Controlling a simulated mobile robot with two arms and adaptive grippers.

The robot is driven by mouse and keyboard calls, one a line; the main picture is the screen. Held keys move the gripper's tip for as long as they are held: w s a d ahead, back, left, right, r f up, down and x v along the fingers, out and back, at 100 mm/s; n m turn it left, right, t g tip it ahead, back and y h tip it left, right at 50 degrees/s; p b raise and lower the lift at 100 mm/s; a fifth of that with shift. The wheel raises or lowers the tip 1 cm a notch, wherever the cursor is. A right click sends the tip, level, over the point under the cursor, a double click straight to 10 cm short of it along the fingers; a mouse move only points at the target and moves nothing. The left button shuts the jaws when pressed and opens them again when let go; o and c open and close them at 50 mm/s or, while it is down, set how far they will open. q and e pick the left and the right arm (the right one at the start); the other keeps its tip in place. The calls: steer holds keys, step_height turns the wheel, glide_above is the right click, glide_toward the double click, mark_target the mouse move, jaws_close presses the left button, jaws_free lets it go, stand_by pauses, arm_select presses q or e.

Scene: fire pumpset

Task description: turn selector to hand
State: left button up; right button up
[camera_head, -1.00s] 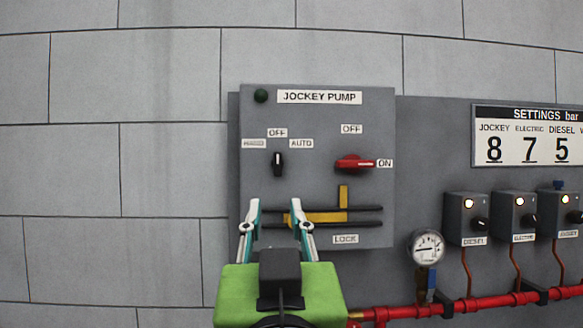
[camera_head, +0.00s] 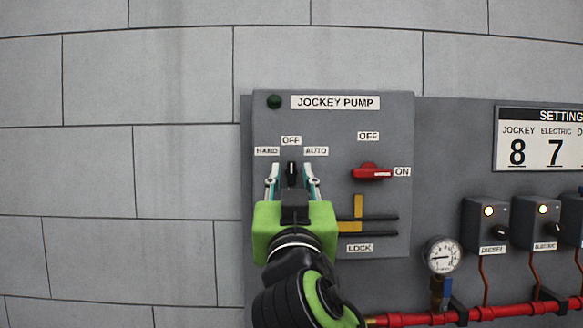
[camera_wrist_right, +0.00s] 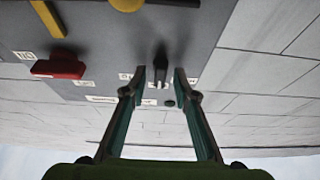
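The black selector knob (camera_head: 291,172) is on the grey jockey pump panel (camera_head: 330,130), below the labels HAND (camera_head: 267,151), OFF and AUTO. It points straight up, toward OFF. My right gripper (camera_head: 292,178) is in front of the knob, its fingers apart on either side of it. In the right wrist view the knob (camera_wrist_right: 161,62) lies between and beyond the open fingertips (camera_wrist_right: 159,78). I cannot tell whether the fingers touch it. My left gripper is not in view.
A red switch (camera_head: 371,172) at ON sits to the right. A yellow lock handle (camera_head: 358,207) and dark bars are below it. A gauge (camera_head: 443,255), small boxes (camera_head: 486,222) and a red pipe (camera_head: 470,315) are at lower right. Bare wall is at left.

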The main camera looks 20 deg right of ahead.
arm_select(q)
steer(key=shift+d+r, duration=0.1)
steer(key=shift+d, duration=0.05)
arm_select(e)
steer(key=shift+w+d+r, duration=0.1)
steer(key=shift+w+d, duration=0.05)
steer(key=shift+w, duration=0.2)
jaws_close()
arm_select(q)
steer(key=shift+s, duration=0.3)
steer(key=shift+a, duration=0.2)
